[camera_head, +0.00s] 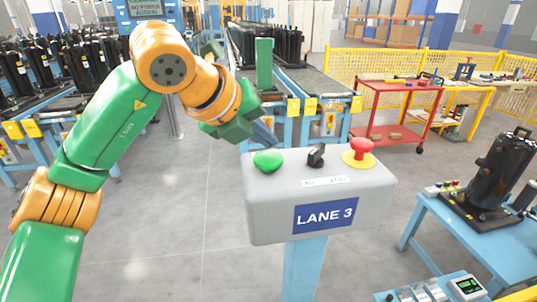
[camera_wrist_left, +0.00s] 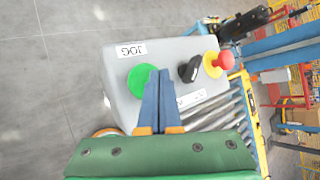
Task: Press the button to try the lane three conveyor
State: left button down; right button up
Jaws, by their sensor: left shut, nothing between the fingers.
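The grey control box (camera_head: 270,215) labelled LANE 3 stands on a blue post (camera_head: 305,270). A green button (camera_head: 267,161) is at its left, a black selector knob (camera_head: 316,155) in the middle, and a red mushroom button (camera_head: 361,147) on a yellow base at the right. My left gripper (camera_head: 266,138) is shut and empty, just behind the green button. In the left wrist view its fingertips (camera_wrist_left: 161,72) overlap the right part of the green button (camera_wrist_left: 137,82), beside an upside-down JOG label (camera_wrist_left: 131,50). I cannot tell whether they touch. My right gripper is not in view.
Blue conveyors (camera_head: 295,78) with black compressors run behind the box. A red cart (camera_head: 395,110) stands behind right. A blue bench (camera_head: 470,235) with a black compressor (camera_head: 492,178) is at the right. Grey floor (camera_head: 190,230) is open at the left.

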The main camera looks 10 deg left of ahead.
aim_at(266, 158)
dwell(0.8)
pick_arm(q)
jog(key=shift+f+b, duration=0.4)
jog(key=shift+b, duration=0.1)
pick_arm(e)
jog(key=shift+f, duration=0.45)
pick_arm(q)
jog(key=shift+f+b, duration=0.6)
jog(key=shift+f, duration=0.05)
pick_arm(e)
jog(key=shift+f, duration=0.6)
pick_arm(q)
jog(key=shift+r, duration=0.15)
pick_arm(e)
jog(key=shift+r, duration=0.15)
pick_arm(q)
jog(key=shift+r+p, duration=0.9)
jog(key=shift+p, duration=0.05)
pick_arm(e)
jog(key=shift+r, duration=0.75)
pick_arm(q)
jog(key=shift+r, duration=0.1)
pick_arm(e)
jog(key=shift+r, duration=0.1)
